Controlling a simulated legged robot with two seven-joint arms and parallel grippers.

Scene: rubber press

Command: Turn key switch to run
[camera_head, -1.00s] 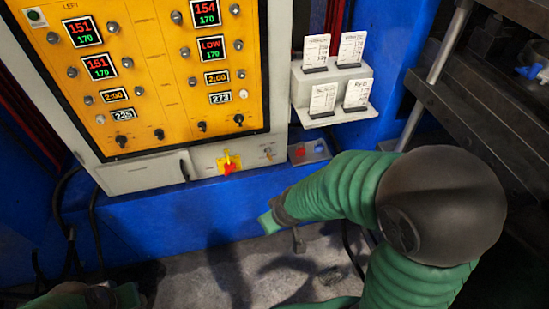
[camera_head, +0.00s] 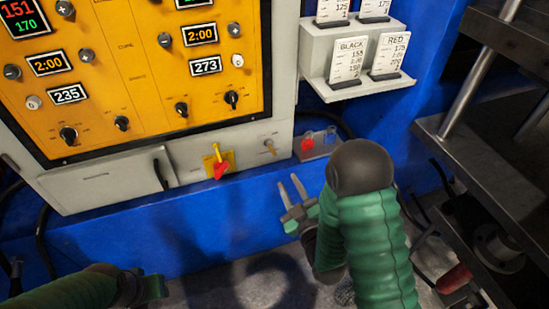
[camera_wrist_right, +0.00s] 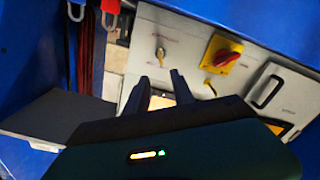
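The key switch (camera_head: 269,146) is a small brass-coloured key in the light grey lower panel, right of a red rotary handle on a yellow plate (camera_head: 219,165). In the right wrist view the key switch (camera_wrist_right: 161,53) shows ahead of my fingers, with the red handle (camera_wrist_right: 224,56) to its right. My right gripper (camera_head: 289,183) is open and empty, below the key switch and apart from it. Its two dark fingers (camera_wrist_right: 158,78) stand apart in the wrist view. My left gripper (camera_head: 152,287) is low at the left; its fingers are not clear.
A tray with red and clear items (camera_head: 317,143) sits right of the key switch. A card shelf (camera_head: 359,66) hangs above it. The yellow control panel (camera_head: 140,70) is above left. Dark metal machinery (camera_head: 490,150) stands at the right.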

